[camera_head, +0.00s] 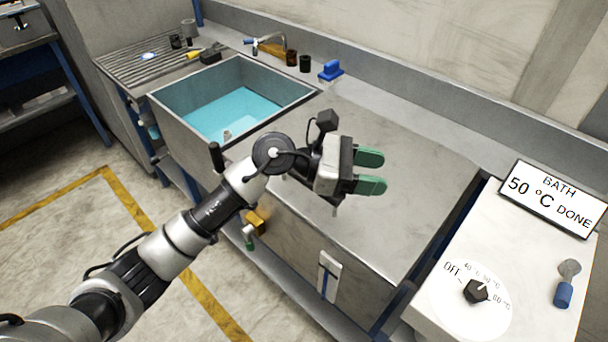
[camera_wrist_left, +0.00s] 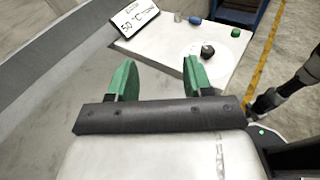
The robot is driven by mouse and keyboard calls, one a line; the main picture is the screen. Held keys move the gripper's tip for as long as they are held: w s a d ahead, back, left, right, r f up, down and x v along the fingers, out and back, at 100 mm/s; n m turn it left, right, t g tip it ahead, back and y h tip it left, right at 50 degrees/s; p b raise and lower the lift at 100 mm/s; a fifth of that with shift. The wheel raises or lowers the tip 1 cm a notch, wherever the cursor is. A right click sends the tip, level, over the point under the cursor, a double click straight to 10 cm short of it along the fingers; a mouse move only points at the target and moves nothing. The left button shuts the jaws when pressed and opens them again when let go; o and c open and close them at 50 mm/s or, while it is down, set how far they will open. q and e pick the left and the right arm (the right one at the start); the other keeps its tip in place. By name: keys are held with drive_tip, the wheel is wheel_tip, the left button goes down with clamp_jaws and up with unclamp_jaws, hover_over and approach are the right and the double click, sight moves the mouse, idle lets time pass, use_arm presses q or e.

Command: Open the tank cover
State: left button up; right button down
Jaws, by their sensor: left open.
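The steel tank (camera_head: 165,117) stands left of the middle in the head view, with teal liquid (camera_head: 232,112) showing inside. Its top is uncovered where I can see it, and I cannot make out a separate cover. My left gripper (camera_head: 384,172) has green fingers, is open and empty, and is above the steel counter (camera_head: 420,190) to the right of the tank. It points to the right, away from the tank. In the left wrist view the open fingers (camera_wrist_left: 160,68) have nothing between them. My left arm hides part of the tank's front. My right gripper is not in view.
A tap (camera_head: 268,42), dark jars (camera_head: 298,61) and a blue item (camera_head: 331,70) stand along the back. The counter is mostly clear.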

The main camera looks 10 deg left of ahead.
use_arm(q)
drive_tip(key=w+a+f+m+y, duration=0.1)
drive_tip(key=y, duration=0.1)
drive_tip(key=w+a+f+m+y, duration=0.1)
drive_tip(key=m+y, duration=0.1)
drive_tip(key=w+a+f+m+y, duration=0.1)
drive_tip(key=a+m+y, duration=0.1)
drive_tip(key=y, duration=0.1)
drive_tip(key=shift+w+f, duration=0.15)
drive_tip(key=shift+f, duration=0.05)
drive_tip(key=w+a+r+m+t+y, duration=0.1)
drive_tip(key=w+a+y, duration=0.1)
drive_tip(key=a+y, duration=0.25)
drive_tip(key=w+a+m+y, duration=0.1)
drive_tip(key=w+a+y, duration=0.2)
drive_tip(key=a+y, duration=0.15)
drive_tip(key=shift+h, duration=0.5)
drive_tip(key=f+p, duration=0.1)
drive_tip(key=f, duration=0.2)
drive_tip(key=w+f+p, duration=0.1)
drive_tip(key=f, duration=0.6)
drive_tip(key=shift+w+d+f+p, duration=0.1)
drive_tip(key=shift+w+d+p, duration=0.1)
drive_tip(key=shift+p, duration=0.2)
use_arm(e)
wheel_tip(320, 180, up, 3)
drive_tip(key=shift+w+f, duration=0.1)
